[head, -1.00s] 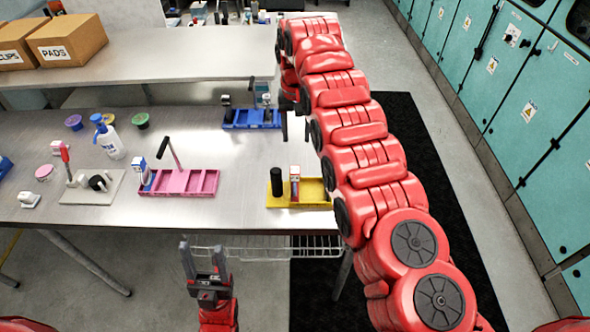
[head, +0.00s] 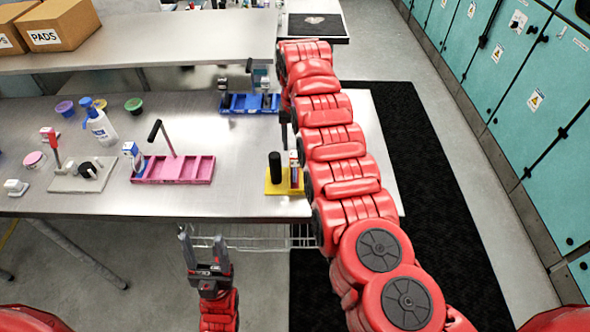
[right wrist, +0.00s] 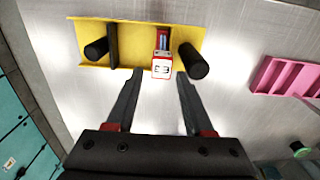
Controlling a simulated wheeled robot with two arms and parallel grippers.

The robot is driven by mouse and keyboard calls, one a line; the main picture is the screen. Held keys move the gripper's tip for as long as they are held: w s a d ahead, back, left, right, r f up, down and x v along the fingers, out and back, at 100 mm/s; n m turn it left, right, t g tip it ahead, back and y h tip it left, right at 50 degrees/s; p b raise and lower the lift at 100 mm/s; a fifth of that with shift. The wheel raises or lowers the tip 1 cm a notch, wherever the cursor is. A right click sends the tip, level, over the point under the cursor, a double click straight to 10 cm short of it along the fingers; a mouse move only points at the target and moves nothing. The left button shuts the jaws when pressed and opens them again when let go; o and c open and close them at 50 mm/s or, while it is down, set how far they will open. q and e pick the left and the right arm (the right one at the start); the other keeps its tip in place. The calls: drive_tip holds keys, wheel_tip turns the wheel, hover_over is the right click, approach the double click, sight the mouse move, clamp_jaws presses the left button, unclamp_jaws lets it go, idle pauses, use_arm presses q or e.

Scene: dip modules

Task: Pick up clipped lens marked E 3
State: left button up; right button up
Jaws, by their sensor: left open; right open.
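The clipped lens marked E 3 (right wrist: 162,66) is a small white and red block with a blue part, seated in the yellow tray (right wrist: 90,30) in the right wrist view. In the head view, the lens (head: 293,170) and the yellow tray (head: 276,189) are partly hidden by my right arm. My right gripper (right wrist: 157,84) is open, its fingers pointing toward the tray, with the lens ahead between them and nothing held. My left gripper (head: 203,241) is open and empty, in front of the table's near edge.
Black cylinders (right wrist: 196,61) stand in the yellow tray on both sides of the lens, one close by. A pink tray (head: 203,170), a grey plate (head: 62,183) and a blue tray (head: 240,110) with modules stand on the table. Bare tabletop (head: 225,195) lies between the pink and yellow trays.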

sight(295, 154)
drive_tip(key=shift+f+p, duration=0.3)
drive_tip(key=shift+p, duration=0.05)
wheel_tip(295, 154, down, 5)
drive_tip(key=shift+r+p, duration=0.2)
drive_tip(key=shift+p, duration=0.8)
drive_tip(key=shift+a+f, duration=0.1)
drive_tip(key=shift+f, duration=0.1)
drive_tip(key=shift+w, duration=0.1)
drive_tip(key=shift+c, duration=0.3)
clamp_jaws()
